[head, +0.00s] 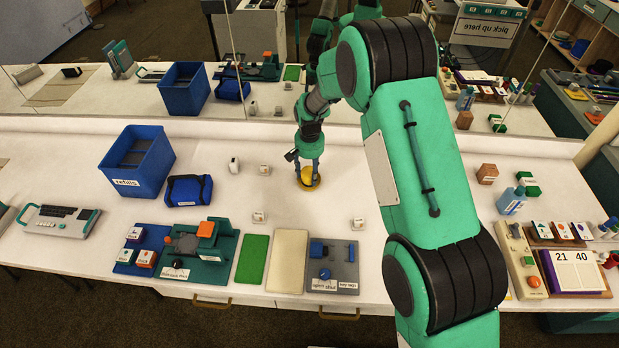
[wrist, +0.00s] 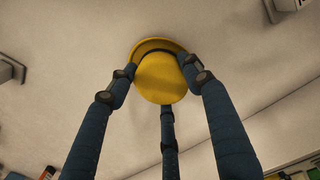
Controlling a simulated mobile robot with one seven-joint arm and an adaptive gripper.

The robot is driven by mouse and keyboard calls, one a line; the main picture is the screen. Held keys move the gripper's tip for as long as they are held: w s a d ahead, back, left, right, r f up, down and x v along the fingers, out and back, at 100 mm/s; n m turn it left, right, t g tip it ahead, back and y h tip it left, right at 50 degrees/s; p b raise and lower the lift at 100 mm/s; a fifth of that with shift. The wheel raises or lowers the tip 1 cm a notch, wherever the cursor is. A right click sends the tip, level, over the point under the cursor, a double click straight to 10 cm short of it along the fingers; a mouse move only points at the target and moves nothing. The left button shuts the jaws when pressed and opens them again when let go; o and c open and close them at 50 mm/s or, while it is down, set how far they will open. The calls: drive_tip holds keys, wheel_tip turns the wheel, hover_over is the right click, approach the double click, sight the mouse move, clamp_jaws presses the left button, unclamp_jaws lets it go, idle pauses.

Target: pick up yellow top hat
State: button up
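The yellow top hat (head: 307,177) stands on the white table near its back edge, brim down. In the wrist view the yellow top hat (wrist: 161,80) shows its round crown top and part of its brim. My gripper (head: 309,172) points down at the hat, with its blue fingers around the crown. In the wrist view two fingers of my gripper (wrist: 158,68) flank the crown left and right, tips close to its sides. The third finger's tip is hidden behind the crown. I cannot tell whether the fingers press on the hat.
A blue bin (head: 122,178) and a blue pouch (head: 188,190) are farther left. A mirror behind the table repeats the scene. The table around the hat is clear.

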sight(310, 172)
idle(0.4)
drive_tip(key=shift+r+p, duration=0.3)
drive_tip(key=shift+r, duration=0.5)
wheel_tip(310, 172, up, 2)
drive_tip(key=shift+r+p, duration=0.2)
drive_tip(key=shift+p, duration=0.2)
drive_tip(key=s+d, duration=0.1)
drive_tip(key=s, duration=0.4)
drive_tip(key=s+d+p, duration=0.1)
drive_tip(key=s+d, duration=0.1)
drive_tip(key=s, duration=0.3)
drive_tip(key=s+d+r+p, duration=0.1)
drive_tip(key=s+d, duration=0.1)
drive_tip(key=s, duration=0.3)
drive_tip(key=shift+d, duration=0.15)
drive_tip(key=shift+c, duration=0.2)
